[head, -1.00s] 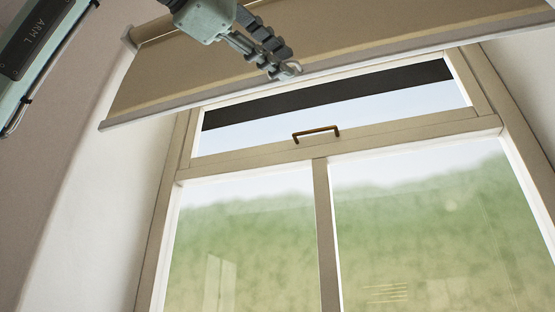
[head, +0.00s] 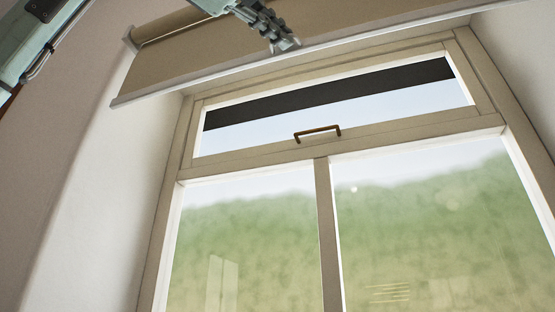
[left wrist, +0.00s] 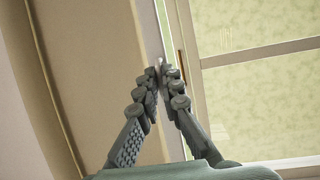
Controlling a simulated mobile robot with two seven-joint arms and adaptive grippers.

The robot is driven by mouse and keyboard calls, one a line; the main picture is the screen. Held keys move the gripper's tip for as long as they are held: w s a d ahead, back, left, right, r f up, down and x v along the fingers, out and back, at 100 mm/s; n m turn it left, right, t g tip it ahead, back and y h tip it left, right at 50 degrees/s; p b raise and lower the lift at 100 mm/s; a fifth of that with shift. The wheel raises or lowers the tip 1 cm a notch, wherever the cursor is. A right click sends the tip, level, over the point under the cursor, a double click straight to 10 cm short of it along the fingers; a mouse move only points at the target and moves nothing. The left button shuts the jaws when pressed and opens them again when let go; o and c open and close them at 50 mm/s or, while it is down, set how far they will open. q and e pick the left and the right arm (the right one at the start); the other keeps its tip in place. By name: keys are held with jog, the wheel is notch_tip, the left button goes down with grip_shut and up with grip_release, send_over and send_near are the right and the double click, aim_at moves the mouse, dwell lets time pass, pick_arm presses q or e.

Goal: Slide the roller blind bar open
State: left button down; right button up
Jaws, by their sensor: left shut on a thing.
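The beige roller blind (head: 205,52) hangs at the top of the head view, above the window. Its pale bottom bar (head: 170,90) runs along its lower edge, tilted up to the right. My left gripper (head: 287,44) is shut on the bar near its middle. In the left wrist view the fingers of my left gripper (left wrist: 159,68) close on the edge of the blind (left wrist: 100,70), and the bar (left wrist: 148,35) shows beyond the fingertips. My right gripper is not in view.
The window frame (head: 322,225) stands below the blind, with a brown handle (head: 317,132) on its upper sash. A dark strip (head: 330,93) crosses the upper pane. Plain wall (head: 95,180) lies to the left.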

pick_arm(q)
jog(key=shift+r, duration=1.65)
jog(key=c, duration=1.7)
grip_release()
jog(key=v, duration=1.2)
